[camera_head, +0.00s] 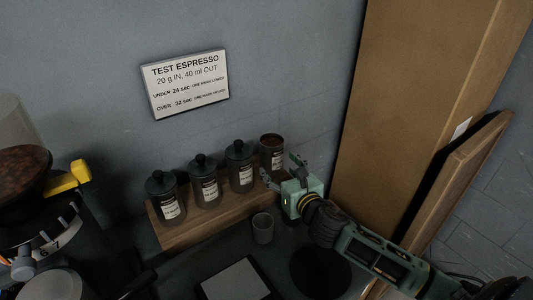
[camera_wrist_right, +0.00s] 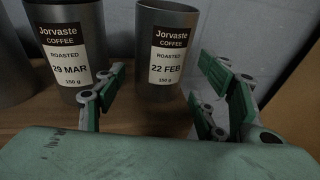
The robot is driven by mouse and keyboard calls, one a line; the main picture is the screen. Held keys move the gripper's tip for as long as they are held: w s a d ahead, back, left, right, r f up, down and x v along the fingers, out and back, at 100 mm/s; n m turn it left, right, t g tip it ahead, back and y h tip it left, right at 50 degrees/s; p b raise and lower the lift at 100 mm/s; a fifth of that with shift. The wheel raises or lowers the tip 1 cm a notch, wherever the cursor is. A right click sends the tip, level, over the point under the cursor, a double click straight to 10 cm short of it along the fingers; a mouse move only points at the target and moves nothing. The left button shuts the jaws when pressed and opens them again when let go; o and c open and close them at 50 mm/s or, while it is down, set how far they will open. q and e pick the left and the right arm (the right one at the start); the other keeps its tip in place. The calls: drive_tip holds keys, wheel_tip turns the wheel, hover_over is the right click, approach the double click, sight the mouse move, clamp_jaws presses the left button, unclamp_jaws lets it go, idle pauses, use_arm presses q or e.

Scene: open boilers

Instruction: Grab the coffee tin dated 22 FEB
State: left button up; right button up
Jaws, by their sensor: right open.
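The coffee tin labelled 22 FEB (camera_wrist_right: 167,88) stands upright in the right wrist view, dark grey with a white label. In the head view it appears as the rightmost, lidless tin (camera_head: 272,153), with brown contents at its top. My right gripper (camera_head: 281,171) is open and empty, just in front of this tin. In the right wrist view its fingers (camera_wrist_right: 160,82) are spread to either side of the tin's front, and the tin is not gripped. The 29 MAR tin (camera_wrist_right: 70,20) stands close on the left, near the left finger. My left gripper is not in view.
Lidded dark tins (camera_head: 239,168) stand in the same row on a wooden shelf (camera_head: 190,236). A grey cup (camera_head: 262,228) stands in front. A wooden cabinet panel (camera_head: 405,90) rises close on the right. A grinder (camera_head: 25,190) is at the far left.

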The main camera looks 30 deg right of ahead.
sight(276, 164)
drive_tip(key=w, duration=0.3)
drive_tip(key=shift+w+d+p, duration=0.1)
drive_tip(key=shift+w+p, duration=0.2)
drive_tip(key=shift+w+d+f, duration=0.1)
drive_tip(key=shift+w+f, duration=0.05)
drive_tip(key=shift+w, duration=0.4)
drive_tip(key=shift+w+f, duration=0.15)
drive_tip(key=shift+w, duration=0.55)
drive_tip(key=c, duration=0.8)
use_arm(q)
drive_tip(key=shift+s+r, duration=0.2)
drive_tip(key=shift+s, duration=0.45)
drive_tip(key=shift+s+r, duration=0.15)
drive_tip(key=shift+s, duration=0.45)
use_arm(e)
drive_tip(key=c, duration=0.4)
